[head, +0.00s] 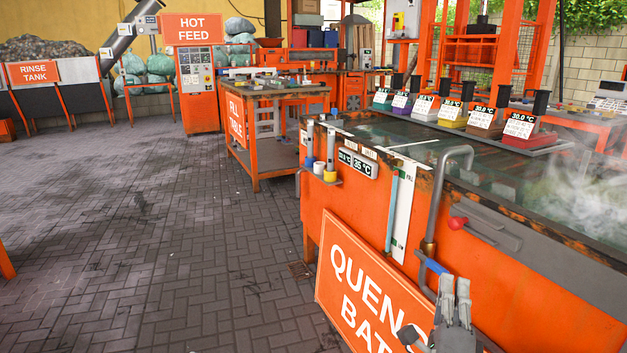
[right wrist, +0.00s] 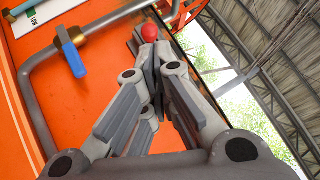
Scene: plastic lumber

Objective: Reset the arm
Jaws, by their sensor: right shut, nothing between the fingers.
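My right gripper (head: 456,284) is at the lower right of the head view, in front of the orange quench bath (head: 500,275). It points upward and is shut and empty. In the right wrist view its grey fingers (right wrist: 151,62) come together near the red knob (right wrist: 155,33); I cannot tell whether they touch it. A bent grey pipe (head: 437,200) with a blue lever (head: 432,265) stands on the bath front beside the gripper. The lever also shows in the right wrist view (right wrist: 71,58). My left gripper is in neither view.
The bath's dark water (head: 440,150) gives off steam at the right. Several coloured holders with temperature displays line its far edge. An orange work table (head: 262,165) stands beyond it. A HOT FEED cabinet (head: 196,90) is further back. The paved floor (head: 150,240) at left is clear.

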